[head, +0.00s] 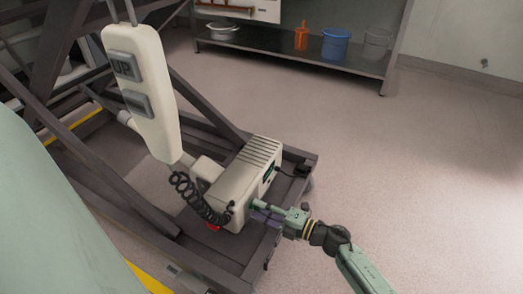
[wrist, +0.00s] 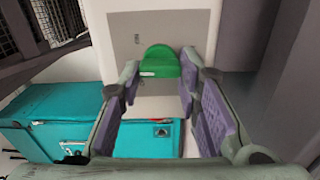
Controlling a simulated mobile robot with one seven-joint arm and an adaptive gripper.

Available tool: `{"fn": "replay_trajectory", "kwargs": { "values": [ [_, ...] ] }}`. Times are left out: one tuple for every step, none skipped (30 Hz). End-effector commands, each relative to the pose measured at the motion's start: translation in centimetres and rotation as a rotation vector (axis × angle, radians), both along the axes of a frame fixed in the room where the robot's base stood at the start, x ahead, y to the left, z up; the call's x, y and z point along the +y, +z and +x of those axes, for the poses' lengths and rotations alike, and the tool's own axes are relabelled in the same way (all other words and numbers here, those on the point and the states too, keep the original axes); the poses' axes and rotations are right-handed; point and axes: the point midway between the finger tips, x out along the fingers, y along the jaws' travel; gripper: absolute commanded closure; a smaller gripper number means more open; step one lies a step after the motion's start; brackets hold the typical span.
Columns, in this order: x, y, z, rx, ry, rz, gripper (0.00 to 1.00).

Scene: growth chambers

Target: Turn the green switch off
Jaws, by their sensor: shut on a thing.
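The green switch (wrist: 160,62) is a rounded green knob on a grey plate on the pale box (wrist: 195,30), in the upper middle of the wrist view. My gripper (wrist: 160,74) has its purple-padded fingers on either side of the switch and is shut on it. In the head view my gripper (head: 256,211) reaches from the lower right to the near end of the pale box (head: 238,183). The switch cannot be made out there.
The box sits on a dark metal frame (head: 220,272) with bars around it. A coiled black cable (head: 190,197) hangs close by, below a hanging pendant (head: 146,95) marked UP. A shelf (head: 290,45) with buckets stands at the back. The floor at right is clear.

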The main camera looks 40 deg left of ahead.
Motion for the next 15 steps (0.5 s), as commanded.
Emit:
{"fn": "replay_trajectory", "kwargs": {
  "values": [
    [0.01,-0.05,0.01,-0.012,0.0,0.004,0.97],
    [0.01,-0.05,0.01,-0.02,0.0,0.006,0.97],
    [0.01,-0.05,0.0,-0.029,0.0,0.007,0.97],
    [0.01,-0.06,0.0,-0.034,0.0,0.008,0.97],
    [0.0,-0.06,0.0,-0.039,0.0,0.009,0.97],
    [0.0,-0.06,0.0,-0.043,0.0,0.01,0.97],
    [0.0,-0.05,-0.01,-0.045,0.0,0.01,0.97],
    [0.0,-0.05,-0.01,-0.047,0.0,0.01,0.97],
    [0.0,-0.05,-0.01,-0.049,0.0,0.011,0.97],
    [0.0,-0.05,-0.01,-0.049,0.0,0.011,0.97],
    [0.01,-0.04,-0.01,-0.05,0.0,0.011,0.97],
    [0.01,-0.04,-0.01,-0.05,0.0,0.011,0.97],
    [0.0,-0.04,-0.01,-0.05,0.0,0.011,0.97],
    [0.0,-0.04,-0.01,-0.049,0.0,0.011,0.97],
    [0.0,-0.04,-0.01,-0.049,0.0,0.011,0.97]
  ]
}}
